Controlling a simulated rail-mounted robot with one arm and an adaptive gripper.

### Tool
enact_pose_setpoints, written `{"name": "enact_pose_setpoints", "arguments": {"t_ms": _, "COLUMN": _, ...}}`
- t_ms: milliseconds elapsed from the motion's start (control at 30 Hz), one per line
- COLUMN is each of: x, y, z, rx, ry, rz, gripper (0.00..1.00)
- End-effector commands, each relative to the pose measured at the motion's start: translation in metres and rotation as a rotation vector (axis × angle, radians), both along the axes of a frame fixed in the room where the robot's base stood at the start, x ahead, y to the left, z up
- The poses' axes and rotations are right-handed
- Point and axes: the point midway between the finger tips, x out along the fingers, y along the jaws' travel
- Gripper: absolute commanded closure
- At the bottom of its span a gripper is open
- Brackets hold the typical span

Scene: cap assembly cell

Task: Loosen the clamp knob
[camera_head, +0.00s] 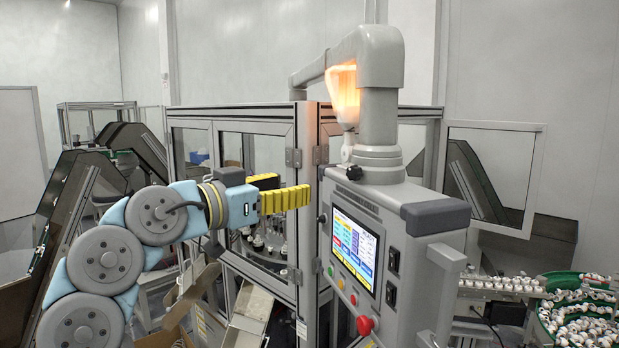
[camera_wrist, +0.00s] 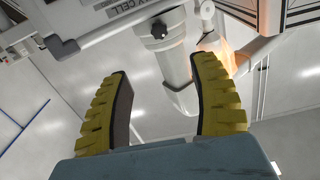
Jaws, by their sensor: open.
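The clamp knob (camera_head: 354,172) is small and black, low on the front of the grey round post above the control panel. In the wrist view the knob (camera_wrist: 159,31) is a dark lobed shape on the grey post, beyond the fingertips and roughly centred between them. My gripper (camera_head: 296,191), with yellow ribbed fingers, is left of the panel and apart from the knob. In the wrist view my gripper (camera_wrist: 160,66) has its fingers wide apart with nothing between them.
The control panel (camera_head: 357,245) with a lit screen and a red button (camera_head: 365,325) stands right of my gripper. A glazed cell frame (camera_head: 303,150) is behind. A glowing orange lamp (camera_head: 342,95) hangs beside the post. A green bowl of caps (camera_head: 585,310) is at far right.

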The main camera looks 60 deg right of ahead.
Motion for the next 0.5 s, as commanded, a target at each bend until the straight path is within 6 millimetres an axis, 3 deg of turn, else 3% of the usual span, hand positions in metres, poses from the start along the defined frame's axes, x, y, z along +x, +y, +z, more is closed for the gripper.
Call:
{"name": "enact_pose_setpoints", "arguments": {"t_ms": 167, "x": -0.004, "y": -0.014, "z": 0.001, "rx": 0.0, "ry": 0.0, "rz": -0.004, "gripper": 0.38}}
{"name": "enact_pose_setpoints", "arguments": {"t_ms": 500, "x": -0.013, "y": -0.063, "z": 0.002, "rx": 0.0, "ry": 0.003, "rz": -0.002, "gripper": 0.38}}
